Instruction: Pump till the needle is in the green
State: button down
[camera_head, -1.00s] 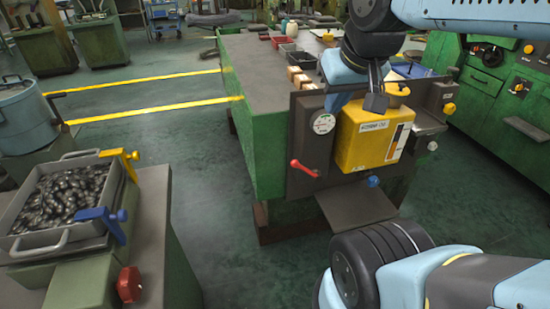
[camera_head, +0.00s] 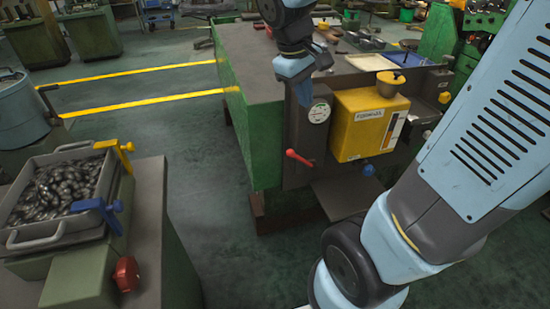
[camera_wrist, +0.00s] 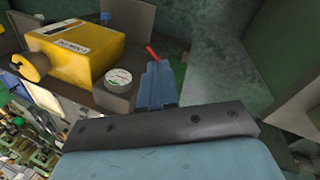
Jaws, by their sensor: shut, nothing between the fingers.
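The gauge (camera_head: 319,112) has a white round face and sits on the dark panel at the front of the green bench. It also shows in the wrist view (camera_wrist: 118,77), where its needle and green mark are too small to read surely. A red-tipped lever (camera_head: 300,158) sticks out to the left below the gauge. In the wrist view the red lever (camera_wrist: 152,53) shows just beyond my fingertips. My gripper (camera_head: 302,95) is shut and empty, pointing down above the lever and left of the gauge. It fills the middle of the wrist view (camera_wrist: 156,70). The yellow pump box (camera_head: 362,124) is right of the gauge.
A blue knob (camera_head: 368,169) is below the yellow box and a yellow cap (camera_head: 390,78) is on top. A grey tray of dark parts (camera_head: 60,233) stands at left, with a red knob (camera_head: 125,273) below it. Open floor lies between.

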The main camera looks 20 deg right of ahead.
jog(key=w+a+f+n+g+h, duration=0.1)
jog(key=w+a+f+n+h, duration=0.25)
jog(key=w+f, duration=0.35)
jog(key=w+a+f+n+g+h, duration=0.1)
jog(key=w+a+f+n+h, duration=0.3)
jog(key=f, duration=0.4)
jog(key=w+a+f+n+t+h, duration=0.1)
jog(key=w+a+f+n, duration=0.15)
jog(key=f, duration=0.35)
jog(key=w+a+f+n+t+h, duration=0.1)
jog(key=f+n, duration=0.2)
jog(key=f, duration=0.2)
jog(key=w+a+f+n+t+h, duration=0.1)
jog(key=w+a+f+n+h, duration=0.1)
jog(key=f, duration=0.4)
jog(key=r+x, duration=0.1)
jog(key=x, duration=1.1)
jog(key=shift+d+r, duration=0.25)
jog(key=shift+d, duration=0.25)
jog(key=shift+y, duration=0.25)
